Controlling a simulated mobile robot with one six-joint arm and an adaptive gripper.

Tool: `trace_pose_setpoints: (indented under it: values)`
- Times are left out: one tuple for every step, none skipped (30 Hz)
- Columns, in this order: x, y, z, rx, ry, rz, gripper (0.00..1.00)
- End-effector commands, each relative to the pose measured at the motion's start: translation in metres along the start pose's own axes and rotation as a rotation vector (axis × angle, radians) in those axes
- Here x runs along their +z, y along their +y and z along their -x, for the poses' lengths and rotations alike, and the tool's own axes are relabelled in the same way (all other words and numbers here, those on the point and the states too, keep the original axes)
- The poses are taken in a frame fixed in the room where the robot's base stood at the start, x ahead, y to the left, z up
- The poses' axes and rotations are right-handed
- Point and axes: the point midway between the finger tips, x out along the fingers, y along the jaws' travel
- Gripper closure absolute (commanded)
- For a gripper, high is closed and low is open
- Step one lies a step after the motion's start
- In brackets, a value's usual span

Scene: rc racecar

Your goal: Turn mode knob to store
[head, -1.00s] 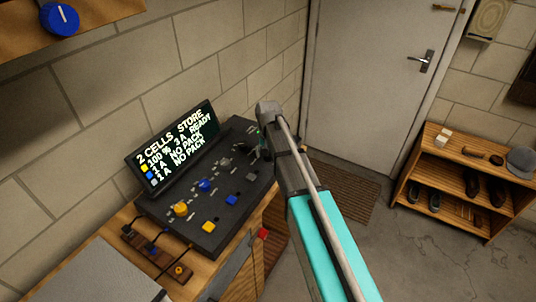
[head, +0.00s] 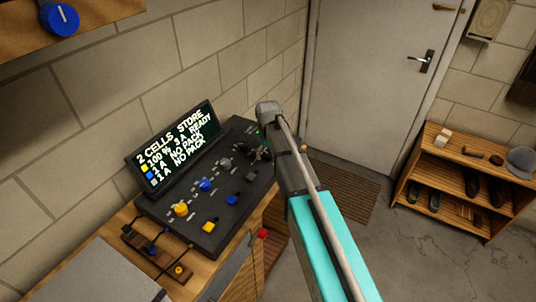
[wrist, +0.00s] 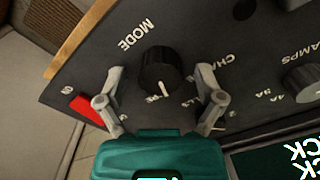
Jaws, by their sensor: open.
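The black mode knob (wrist: 158,70) sits beside the MODE lettering in the wrist view, on the dark charger panel (head: 150,209). Its white pointer mark faces the bottom of that picture. My gripper (wrist: 160,76) is open, with one finger on each side of the knob and visible gaps between. In the head view my gripper (head: 262,153) is at the panel's far right end, and my arm hides part of it. The panel's display (head: 175,150) reads "2 CELLS STORE", with "100% 3A READY" and two "NO PACK" lines below.
Yellow (head: 181,209) and blue (head: 205,185) knobs stand on the panel. A block wall is behind; a door (head: 360,80) and shoe shelf (head: 470,170) are to the right.

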Motion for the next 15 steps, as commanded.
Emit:
trace_pose_setpoints:
  values:
    - [0.000,0.000,0.000,0.000,0.000,0.032,0.13]
    - [0.000,0.000,0.000,0.000,0.000,0.051,0.13]
    - [0.000,0.000,0.000,0.000,0.000,0.077,0.13]
    - [0.000,0.000,0.000,0.000,0.000,0.098,0.13]
    - [0.000,0.000,0.000,0.000,0.000,0.117,0.13]
    - [0.000,0.000,0.000,0.000,0.000,0.143,0.13]
    - [0.000,0.000,0.000,0.000,0.000,0.163,0.13]
    - [0.000,0.000,0.000,0.000,0.000,0.183,0.13]
    - [0.000,0.000,0.000,0.000,0.000,0.208,0.13]
    - [0.000,0.000,0.000,0.000,0.000,0.227,0.13]
    - [0.000,0.000,0.003,0.000,0.000,0.240,0.13]
    - [0.000,0.000,0.010,0.000,0.000,0.236,0.13]
    - [0.000,0.000,0.013,0.000,0.000,0.235,0.13]
    - [0.000,0.000,0.015,0.000,0.000,0.235,0.13]
    - [0.000,0.000,0.018,0.000,0.000,0.234,0.13]
